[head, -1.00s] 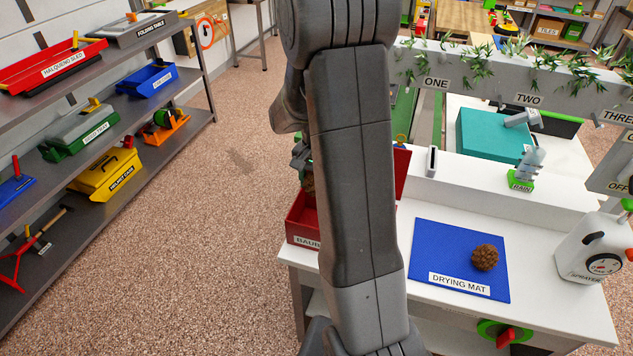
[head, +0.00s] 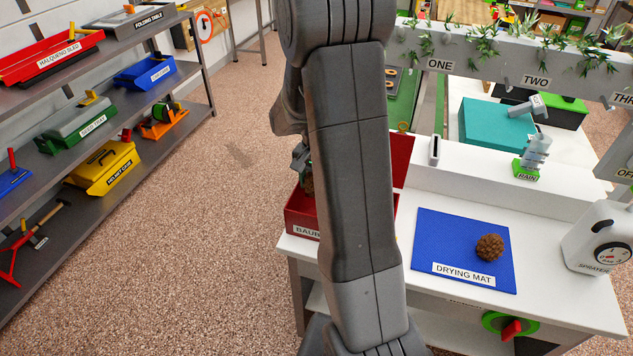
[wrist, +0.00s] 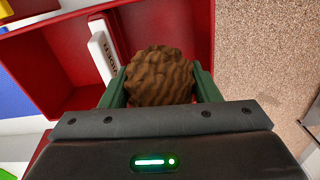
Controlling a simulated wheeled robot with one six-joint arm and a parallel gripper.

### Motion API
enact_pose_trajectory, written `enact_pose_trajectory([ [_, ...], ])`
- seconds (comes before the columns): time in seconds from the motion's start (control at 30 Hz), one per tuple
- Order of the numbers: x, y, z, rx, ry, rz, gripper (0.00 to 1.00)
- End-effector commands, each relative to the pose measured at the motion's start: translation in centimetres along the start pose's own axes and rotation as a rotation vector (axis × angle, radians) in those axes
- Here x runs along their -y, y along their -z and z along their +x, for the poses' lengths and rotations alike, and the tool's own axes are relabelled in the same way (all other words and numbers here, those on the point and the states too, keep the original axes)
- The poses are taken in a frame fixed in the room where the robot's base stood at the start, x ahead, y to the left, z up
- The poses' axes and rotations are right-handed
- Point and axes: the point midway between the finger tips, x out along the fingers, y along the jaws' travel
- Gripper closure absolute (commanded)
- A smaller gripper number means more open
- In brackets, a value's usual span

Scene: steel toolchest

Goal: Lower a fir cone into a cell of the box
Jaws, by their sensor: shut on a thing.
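My gripper (wrist: 159,88) is shut on a brown fir cone (wrist: 160,70), with its green fingers on either side of it. In the wrist view the cone is over the red box (wrist: 205,25), and it hides part of the inside. A white strip with partly hidden lettering (wrist: 103,45) runs beside the cone's left. In the head view the red box (head: 303,225) stands at the bench's left end, and my arm hides much of it. A little of the held cone (head: 308,186) shows there. I cannot tell whether the cone touches the box floor. A second fir cone (head: 490,247) lies on the blue drying mat (head: 440,240).
A white sprayer (head: 597,240) stands at the bench's right end. A green rain stand (head: 527,168) and a planted rail (head: 490,70) are behind the mat. Shelves (head: 100,110) with tools line the left wall. The floor between is clear.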

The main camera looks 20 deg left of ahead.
Motion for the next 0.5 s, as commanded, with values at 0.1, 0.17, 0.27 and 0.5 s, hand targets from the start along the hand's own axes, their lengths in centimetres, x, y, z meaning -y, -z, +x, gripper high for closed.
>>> enact_pose_trajectory([
  [0.1,0.0,0.0,0.8,0.000,0.000,0.000,0.66],
  [0.17,0.0,0.0,1.1,0.000,0.000,0.000,0.66],
  [0.27,0.0,0.0,1.6,0.000,0.000,0.000,0.66],
  [0.5,0.0,0.0,2.8,0.000,0.000,0.000,0.66],
])
